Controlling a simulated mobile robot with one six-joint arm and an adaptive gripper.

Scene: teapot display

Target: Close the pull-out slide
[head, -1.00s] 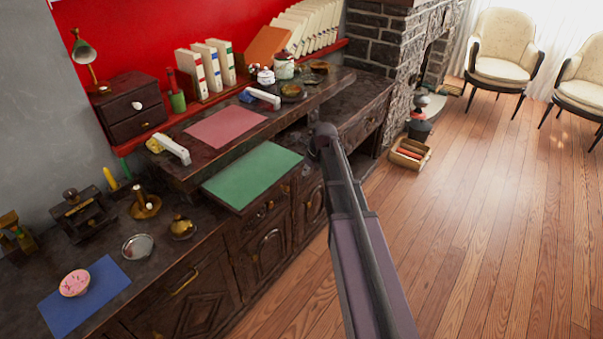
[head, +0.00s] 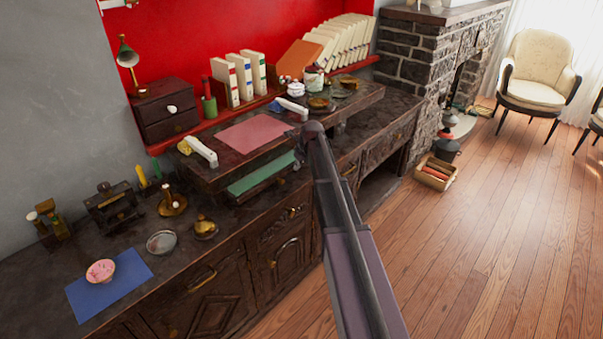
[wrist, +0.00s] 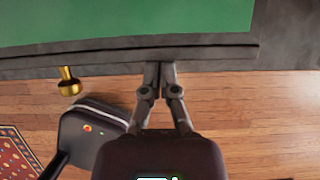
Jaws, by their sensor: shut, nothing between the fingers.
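The pull-out slide (head: 258,178) has a green top and a dark wooden front edge. In the head view a narrow strip of it sticks out below the raised shelf (head: 208,178). In the wrist view its green top and front edge (wrist: 110,60) fill the upper part. A brass knob (wrist: 69,80) shows at that front edge, left of my gripper. My gripper (wrist: 160,66) is shut and empty, its fingertips at the front edge of the slide, seemingly touching it. In the head view my arm hides most of the gripper.
A blue mat (head: 112,290) with a pink-topped bowl (head: 100,271), a glass dish (head: 161,242) and brass pieces are on the counter at left. The shelf above holds a red mat (head: 255,134) and white-handled items. Open wooden floor (head: 470,270) lies to the right.

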